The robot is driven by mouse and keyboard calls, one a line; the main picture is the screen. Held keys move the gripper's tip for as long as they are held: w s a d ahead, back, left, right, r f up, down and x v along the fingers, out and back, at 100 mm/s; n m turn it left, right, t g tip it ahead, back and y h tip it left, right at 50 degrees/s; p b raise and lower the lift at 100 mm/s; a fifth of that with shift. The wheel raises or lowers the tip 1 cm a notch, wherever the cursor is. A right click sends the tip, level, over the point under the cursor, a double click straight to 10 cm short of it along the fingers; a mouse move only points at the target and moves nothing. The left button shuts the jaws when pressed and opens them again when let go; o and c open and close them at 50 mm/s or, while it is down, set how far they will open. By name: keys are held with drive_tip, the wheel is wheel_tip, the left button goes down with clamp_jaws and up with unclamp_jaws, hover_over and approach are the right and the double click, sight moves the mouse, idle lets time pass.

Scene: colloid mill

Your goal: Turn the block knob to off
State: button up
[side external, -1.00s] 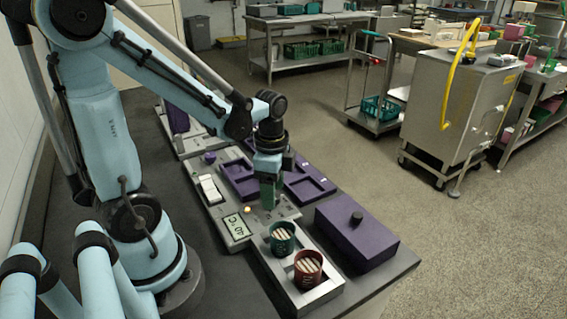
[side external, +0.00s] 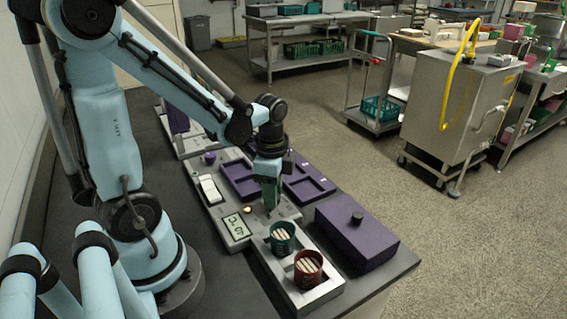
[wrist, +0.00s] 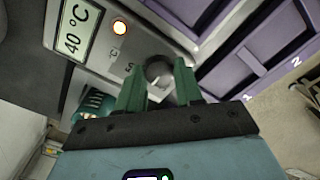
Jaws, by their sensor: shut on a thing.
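The block knob (wrist: 158,70) is a grey round knob on the metal control panel (wrist: 98,85). In the wrist view it sits between the two green fingers of my gripper (wrist: 159,74), which is shut on it. The fingers hide part of the knob, and I cannot read its setting. In the side view my gripper (side external: 270,204) points down onto the panel, right of the display (side external: 236,225), and the knob is hidden.
A green cup (side external: 282,238) and a red cup (side external: 308,268) with pale sticks stand in a metal tray (side external: 268,262) in front of my gripper. A purple box (side external: 357,235) with a black knob is to the right. Purple trays (side external: 308,184) lie behind.

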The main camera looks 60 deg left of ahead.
drive_tip(key=n, duration=0.4)
drive_tip(key=shift+n, duration=0.4)
drive_tip(key=n, duration=0.4)
drive_tip(key=shift+n, duration=0.3)
drive_tip(key=n, duration=0.4)
drive_tip(key=shift+n, duration=2.3)
drive_tip(key=o, duration=1)
drive_tip(key=shift+o, duration=0.2)
